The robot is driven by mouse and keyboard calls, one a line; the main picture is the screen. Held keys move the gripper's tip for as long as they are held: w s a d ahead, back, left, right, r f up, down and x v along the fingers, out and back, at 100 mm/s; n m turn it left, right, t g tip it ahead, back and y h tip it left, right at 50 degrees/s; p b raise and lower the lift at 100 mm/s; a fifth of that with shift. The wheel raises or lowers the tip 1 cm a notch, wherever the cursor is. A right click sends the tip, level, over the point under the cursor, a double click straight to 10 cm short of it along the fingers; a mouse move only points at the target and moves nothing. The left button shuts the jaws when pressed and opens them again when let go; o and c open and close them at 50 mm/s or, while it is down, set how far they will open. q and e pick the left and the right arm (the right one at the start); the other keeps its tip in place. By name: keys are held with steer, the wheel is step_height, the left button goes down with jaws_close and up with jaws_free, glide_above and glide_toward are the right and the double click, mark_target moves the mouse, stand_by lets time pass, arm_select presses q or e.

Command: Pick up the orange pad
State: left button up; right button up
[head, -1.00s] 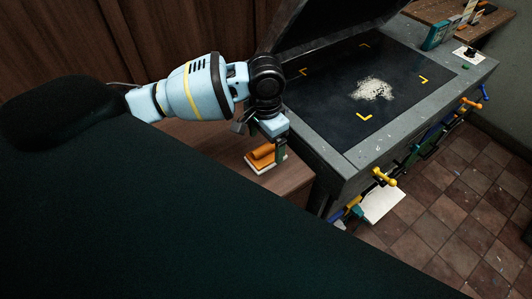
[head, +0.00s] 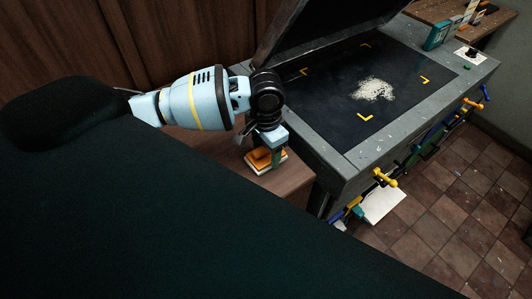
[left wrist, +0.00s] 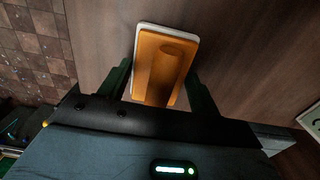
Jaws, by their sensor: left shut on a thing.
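The orange pad (head: 261,157) has a raised grip on top and a pale layer beneath it. It is on or just above the brown wooden side surface, left of the grey table; I cannot tell whether it touches the wood. My left gripper (head: 266,155) comes down over it and is shut on it. In the left wrist view the pad (left wrist: 163,66) shows between the two dark green fingers (left wrist: 158,92). Its near end is hidden by the gripper body. My right gripper is not in view.
The grey table (head: 357,177) with its hinged screen (head: 318,30) raised stands to the right. A pale speckled patch (head: 373,89) lies between yellow corner marks. Several clamps (head: 385,178) hang along its front edge. A brown wooden wall stands behind my arm.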

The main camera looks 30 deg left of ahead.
arm_select(q)
steer(key=shift+r, duration=0.8)
step_height(320, 180, up, 2)
steer(key=shift+w+d+r, duration=0.1)
steer(key=shift+d, duration=0.05)
steer(key=w+d+b, duration=0.1)
steer(key=w+d, duration=0.3)
steer(key=d, duration=0.2)
steer(key=w+d+r+b, duration=0.1)
steer(key=w+d, duration=0.3)
steer(key=d, duration=0.3)
steer(key=shift+w+d, duration=0.15)
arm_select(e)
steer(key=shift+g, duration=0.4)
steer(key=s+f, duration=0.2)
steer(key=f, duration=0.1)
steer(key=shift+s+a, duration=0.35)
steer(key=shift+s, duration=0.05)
arm_select(q)
steer(key=shift+r, duration=0.1)
